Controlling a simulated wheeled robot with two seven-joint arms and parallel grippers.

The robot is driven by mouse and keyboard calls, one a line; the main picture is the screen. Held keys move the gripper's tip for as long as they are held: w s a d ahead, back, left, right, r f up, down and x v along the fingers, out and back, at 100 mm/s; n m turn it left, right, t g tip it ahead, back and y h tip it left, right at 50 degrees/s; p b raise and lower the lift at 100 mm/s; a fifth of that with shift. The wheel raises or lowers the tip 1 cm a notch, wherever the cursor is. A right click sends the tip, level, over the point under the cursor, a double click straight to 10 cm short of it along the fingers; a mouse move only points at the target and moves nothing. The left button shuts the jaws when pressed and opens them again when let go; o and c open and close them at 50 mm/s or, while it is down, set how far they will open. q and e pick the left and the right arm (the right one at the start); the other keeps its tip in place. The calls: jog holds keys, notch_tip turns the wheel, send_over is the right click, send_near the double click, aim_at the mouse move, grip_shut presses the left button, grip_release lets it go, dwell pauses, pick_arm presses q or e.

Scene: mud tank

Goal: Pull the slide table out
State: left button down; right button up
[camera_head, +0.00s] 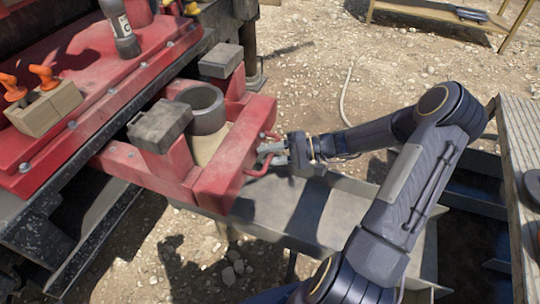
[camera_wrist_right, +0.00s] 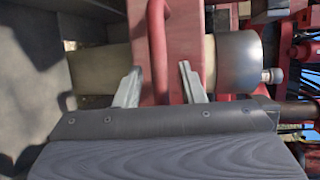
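The red slide table (camera_head: 235,150) sticks out from under the red machine bed at the left of the head view. It carries two grey blocks and a grey cylinder. A red bar handle (camera_head: 254,171) is on its front face. My right gripper (camera_head: 268,153) is at this handle. In the right wrist view, the handle (camera_wrist_right: 158,45) runs between the two fingers of my right gripper (camera_wrist_right: 159,75), with a gap on both sides. The fingers are apart and do not appear to touch it. My left gripper is not in view.
A grey metal trough (camera_head: 320,210) lies below and in front of the slide table. A wooden plank table (camera_head: 518,165) stands at the right edge. A box with orange-handled tools (camera_head: 45,105) sits on the machine bed. Gravelly ground is open at the back.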

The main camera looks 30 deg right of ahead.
jog(key=shift+c, duration=0.2)
grip_shut()
jog(key=s+d+p, duration=0.2)
jog(key=s+d, duration=0.7)
jog(key=s, duration=0.2)
jog(key=shift+s+d, duration=0.15)
jog(key=shift+d, duration=0.15)
jog(key=shift+o, duration=0.2)
grip_release()
